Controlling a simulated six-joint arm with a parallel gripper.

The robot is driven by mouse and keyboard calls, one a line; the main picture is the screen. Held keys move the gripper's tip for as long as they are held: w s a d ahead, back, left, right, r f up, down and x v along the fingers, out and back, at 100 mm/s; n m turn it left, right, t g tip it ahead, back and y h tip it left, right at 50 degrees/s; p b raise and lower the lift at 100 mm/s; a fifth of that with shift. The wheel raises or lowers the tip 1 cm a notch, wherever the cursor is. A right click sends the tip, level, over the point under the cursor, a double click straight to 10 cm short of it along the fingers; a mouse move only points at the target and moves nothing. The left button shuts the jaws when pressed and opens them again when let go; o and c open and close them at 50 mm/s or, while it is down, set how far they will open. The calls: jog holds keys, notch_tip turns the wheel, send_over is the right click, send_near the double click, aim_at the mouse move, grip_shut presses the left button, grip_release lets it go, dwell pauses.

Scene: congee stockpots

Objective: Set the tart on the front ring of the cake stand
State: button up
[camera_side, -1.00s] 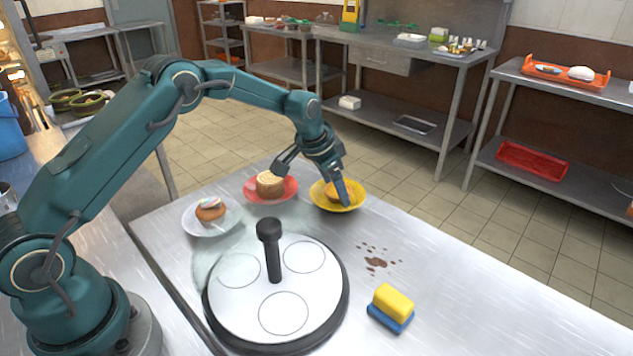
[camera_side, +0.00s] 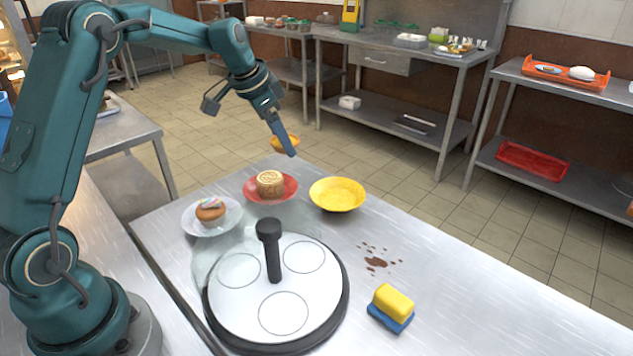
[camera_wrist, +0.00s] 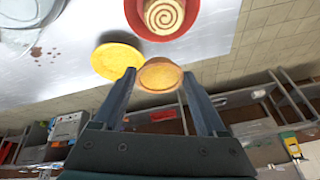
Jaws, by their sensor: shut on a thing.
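The tart (camera_side: 279,145) is a small round golden pastry. My gripper (camera_side: 284,147) is shut on it and holds it in the air above the table's far edge, clear of the yellow plate (camera_side: 337,195). In the wrist view the tart (camera_wrist: 159,77) sits between my two fingertips (camera_wrist: 158,73). The cake stand (camera_side: 245,305) is a white disc with a black rim, three drawn rings and a black central post (camera_side: 271,250). Its front ring (camera_side: 283,313) is empty, as are the two rear rings.
A swirl-topped cake (camera_side: 270,182) sits on a red plate (camera_side: 289,193), and a frosted cake (camera_side: 210,210) on a white plate (camera_side: 228,224). The yellow plate is empty. A yellow and blue sponge (camera_side: 393,302) and brown spots (camera_side: 376,262) lie right of the stand.

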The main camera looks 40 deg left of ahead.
jog(key=shift+s+m+h, duration=0.3)
jog(key=shift+s+m, duration=0.1)
jog(key=shift+m, duration=0.2)
jog(key=s+d+r+m+g+h, duration=0.2)
jog(key=s+d+m+h, duration=0.15)
jog(key=d+m, duration=0.4)
notch_tip(320, 180, up, 4)
jog(key=m+g, duration=0.5)
jog(key=m, duration=0.8)
send_over(304, 258)
jog(key=a, duration=0.1)
jog(key=shift+w+f, duration=0.15)
jog(key=shift+f, duration=3.4)
jog(key=shift+w+f, duration=0.15)
jog(key=shift+f, duration=3.4)
jog(key=shift+f, duration=0.55)
jog(key=o, duration=1.3)
jog(key=shift+s, duration=0.1)
jog(key=shift+c, duration=0.7)
